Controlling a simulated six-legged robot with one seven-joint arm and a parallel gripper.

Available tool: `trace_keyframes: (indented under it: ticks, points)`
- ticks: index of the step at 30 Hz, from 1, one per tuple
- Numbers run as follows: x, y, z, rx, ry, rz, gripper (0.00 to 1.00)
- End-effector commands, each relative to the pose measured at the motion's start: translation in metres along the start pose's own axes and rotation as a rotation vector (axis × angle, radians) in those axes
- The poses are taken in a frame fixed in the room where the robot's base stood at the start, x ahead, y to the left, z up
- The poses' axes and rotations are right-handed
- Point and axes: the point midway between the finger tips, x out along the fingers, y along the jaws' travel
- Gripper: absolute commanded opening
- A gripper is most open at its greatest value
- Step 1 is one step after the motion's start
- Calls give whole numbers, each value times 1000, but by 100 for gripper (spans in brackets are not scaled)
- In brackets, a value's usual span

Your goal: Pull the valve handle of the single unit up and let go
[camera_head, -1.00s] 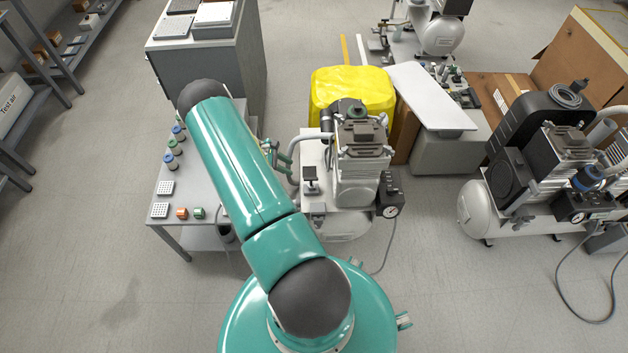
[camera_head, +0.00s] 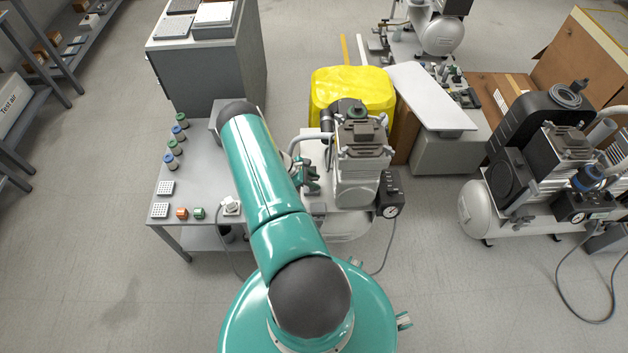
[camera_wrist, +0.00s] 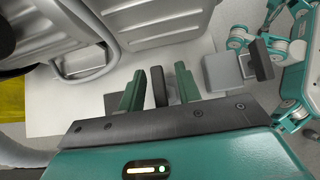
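The single unit (camera_head: 358,160) is a grey compressor on a white base, right of my arm. In the wrist view its ribbed grey body (camera_wrist: 150,22) fills the upper left. A dark upright bar (camera_wrist: 157,88), which looks like the valve handle, stands between my gripper's two green fingers. My gripper (camera_head: 307,177) is beside the unit's left side, and it also shows in the wrist view (camera_wrist: 158,90). The fingers are apart, one on each side of the bar, with a narrow gap showing on the right. The handle's lower part is hidden; firm contact cannot be seen.
A grey block with a dark plate (camera_wrist: 224,72) stands close to the right finger. A curved grey pipe (camera_wrist: 85,68) lies left of the fingers. A gauge box (camera_head: 390,195) is on the unit's right. A grey table (camera_head: 190,222) with small parts is at left.

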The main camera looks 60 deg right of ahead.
Motion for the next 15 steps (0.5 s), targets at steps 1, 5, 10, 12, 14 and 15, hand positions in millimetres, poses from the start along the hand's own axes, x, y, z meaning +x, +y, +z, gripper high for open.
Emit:
trace_keyframes:
  ticks: [1,5,10,12,14,15]
  points:
    - [1,0,0,0,0,0,34]
    - [1,0,0,0,0,0,34]
    - [1,0,0,0,0,0,16]
    - [1,0,0,0,0,0,2]
    - [1,0,0,0,0,0,0]
    - [1,0,0,0,0,0,0]
